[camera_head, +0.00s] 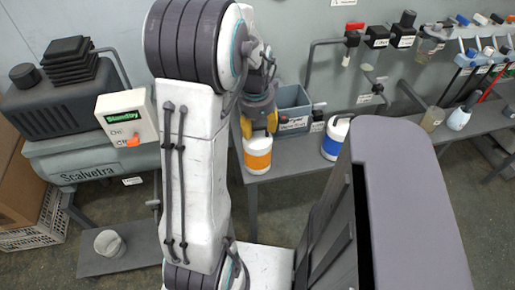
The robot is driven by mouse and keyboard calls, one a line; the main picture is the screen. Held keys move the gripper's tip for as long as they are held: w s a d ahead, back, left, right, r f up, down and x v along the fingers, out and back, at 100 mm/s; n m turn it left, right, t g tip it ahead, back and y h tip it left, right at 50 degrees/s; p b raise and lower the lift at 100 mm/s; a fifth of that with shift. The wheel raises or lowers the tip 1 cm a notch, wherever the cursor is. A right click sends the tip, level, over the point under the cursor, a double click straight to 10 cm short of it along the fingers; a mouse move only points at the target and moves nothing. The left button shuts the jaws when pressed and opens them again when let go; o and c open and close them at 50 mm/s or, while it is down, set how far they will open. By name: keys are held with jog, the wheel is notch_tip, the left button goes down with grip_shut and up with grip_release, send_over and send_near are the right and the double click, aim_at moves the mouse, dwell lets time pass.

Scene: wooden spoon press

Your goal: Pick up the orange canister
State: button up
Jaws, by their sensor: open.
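The orange canister (257,160), white with an orange band, stands upright near the front edge of the grey bench. My gripper (259,125) is directly above it in the picture, with its yellow fingers pointing down at the canister's top. The fingers are open and overlap the canister's top, partly hiding it. I cannot tell whether they touch it.
A similar canister with a blue band (334,142) stands to the right. A grey bin (293,98) is behind, between the two. A machine with a control box (127,116) is at the left. Bottles (459,119) stand farther right. A low stand holds a white cup (109,243).

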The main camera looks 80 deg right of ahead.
jog(key=shift+d+f+p, duration=0.25)
jog(key=shift+f+p, duration=0.1)
jog(key=shift+f, duration=0.95)
jog(key=shift+c, duration=0.3)
grip_shut()
